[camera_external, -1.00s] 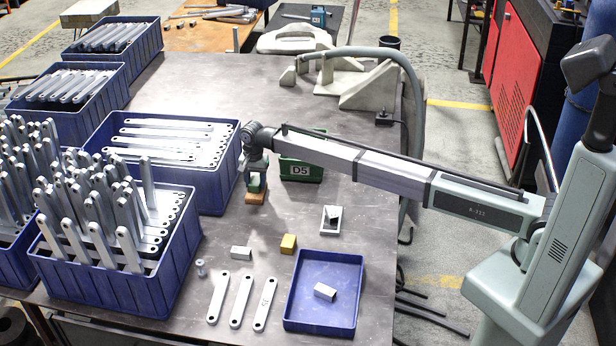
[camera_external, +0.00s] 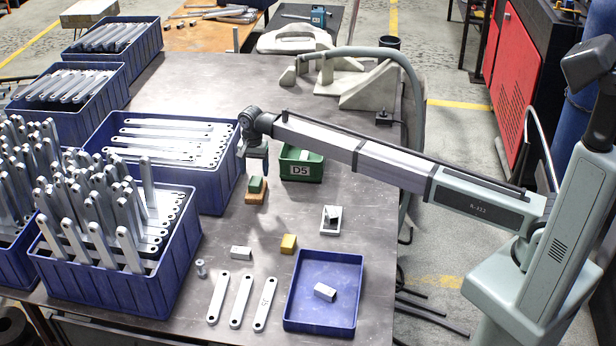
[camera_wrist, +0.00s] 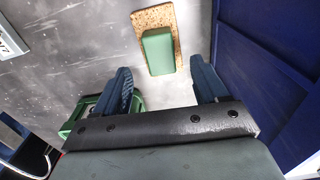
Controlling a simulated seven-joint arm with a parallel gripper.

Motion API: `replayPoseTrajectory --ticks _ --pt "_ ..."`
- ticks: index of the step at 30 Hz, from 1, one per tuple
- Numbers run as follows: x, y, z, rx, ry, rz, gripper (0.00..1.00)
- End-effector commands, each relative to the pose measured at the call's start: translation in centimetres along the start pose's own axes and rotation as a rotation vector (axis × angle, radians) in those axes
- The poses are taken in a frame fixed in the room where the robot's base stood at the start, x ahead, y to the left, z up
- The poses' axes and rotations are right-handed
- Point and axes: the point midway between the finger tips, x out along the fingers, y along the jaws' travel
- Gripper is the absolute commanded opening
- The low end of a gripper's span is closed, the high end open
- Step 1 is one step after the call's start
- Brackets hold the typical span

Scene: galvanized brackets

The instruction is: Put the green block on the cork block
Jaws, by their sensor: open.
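The green block (camera_external: 256,184) rests on top of the cork block (camera_external: 254,199), beside the blue crate of flat bars. In the wrist view the green block (camera_wrist: 158,51) lies lengthwise on the speckled cork block (camera_wrist: 139,18), whose edges show around it. My gripper (camera_external: 254,167) is open and empty, raised above and apart from the green block. In the wrist view its two fingers (camera_wrist: 163,88) are spread wide, with the green block ahead of the gap between them.
Blue crates of metal bars (camera_external: 222,190) stand close on the left. A green D5 bin (camera_external: 300,172) is just right of my gripper. A yellow block (camera_external: 288,243), a grey block (camera_external: 241,252) and a blue tray (camera_external: 345,258) are nearer the front. Bare tabletop lies between.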

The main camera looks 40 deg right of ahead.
Motion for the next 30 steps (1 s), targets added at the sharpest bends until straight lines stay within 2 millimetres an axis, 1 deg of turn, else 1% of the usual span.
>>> replayPoseTrajectory --ticks 1,6,12,17,30 --pt "-1.2 -0.1 0.0 0.000 0.001 -0.002 0.72" --pt "-3.9 -0.1 0.0 0.000 0.001 -0.001 0.72" --pt "-5.8 0.0 0.0 0.000 0.000 0.000 0.72" --pt "-6.4 0.0 0.0 0.000 0.000 0.000 0.72" --pt "-6.4 0.0 0.0 0.000 0.000 0.000 0.72"
